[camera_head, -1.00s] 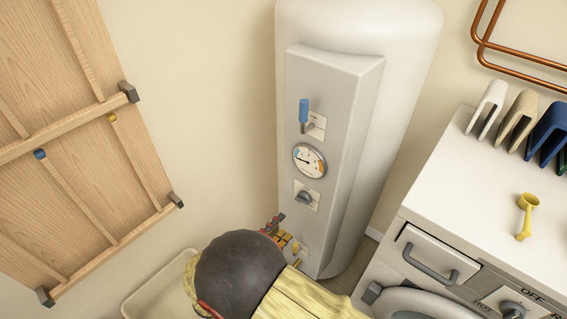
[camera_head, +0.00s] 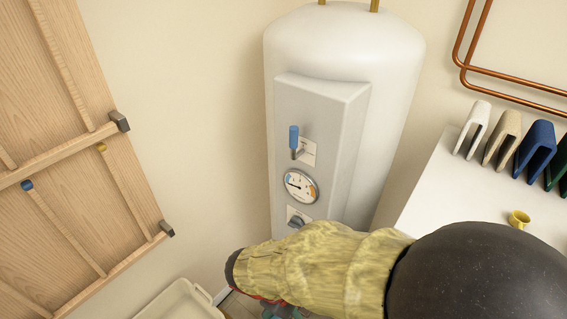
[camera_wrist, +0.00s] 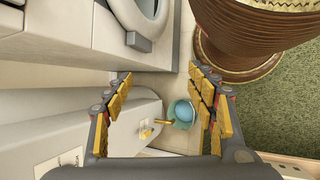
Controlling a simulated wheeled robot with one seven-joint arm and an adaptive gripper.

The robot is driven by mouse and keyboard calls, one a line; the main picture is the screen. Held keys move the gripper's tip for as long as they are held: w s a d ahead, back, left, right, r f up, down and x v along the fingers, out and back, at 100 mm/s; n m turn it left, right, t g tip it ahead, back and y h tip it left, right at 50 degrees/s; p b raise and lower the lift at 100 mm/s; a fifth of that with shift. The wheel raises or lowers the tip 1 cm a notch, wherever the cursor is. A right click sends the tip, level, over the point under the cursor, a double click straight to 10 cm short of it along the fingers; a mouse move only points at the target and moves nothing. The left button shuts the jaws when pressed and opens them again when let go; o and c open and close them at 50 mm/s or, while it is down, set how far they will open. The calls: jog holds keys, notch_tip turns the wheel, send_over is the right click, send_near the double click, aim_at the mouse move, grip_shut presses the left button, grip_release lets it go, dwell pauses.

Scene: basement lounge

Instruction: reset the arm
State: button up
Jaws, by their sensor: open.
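My arm, with a yellow sleeve and a black round joint, stretches across the lower right of the head view. My gripper is mostly hidden below the sleeve there, with only small parts at the bottom edge. In the wrist view my gripper (camera_wrist: 160,80) is open, its yellow-padded fingers wide apart with nothing between them. Beyond the fingers, a teal bucket (camera_wrist: 171,121) with a blue round thing in it stands on the floor, beside a brass spout on the white tank.
The white tank (camera_head: 345,60) carries a blue-handled lever (camera_head: 294,138) and a gauge (camera_head: 300,187). A beige bin (camera_head: 175,300) stands lower left. A brown ribbed pot (camera_wrist: 240,35) is close to the gripper.

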jog(key=s+d+r+m+t+y, duration=0.1)
jog(key=d+r+m, duration=0.4)
jog(key=r, duration=0.5)
jog(key=d+r+m+t+y, duration=0.4)
jog(key=d+r+m+y, duration=0.1)
jog(key=r, duration=0.6)
jog(key=shift+s+d+r+y, duration=0.2)
jog(key=shift+s+d+y, duration=0.15)
jog(key=shift+d, duration=0.3)
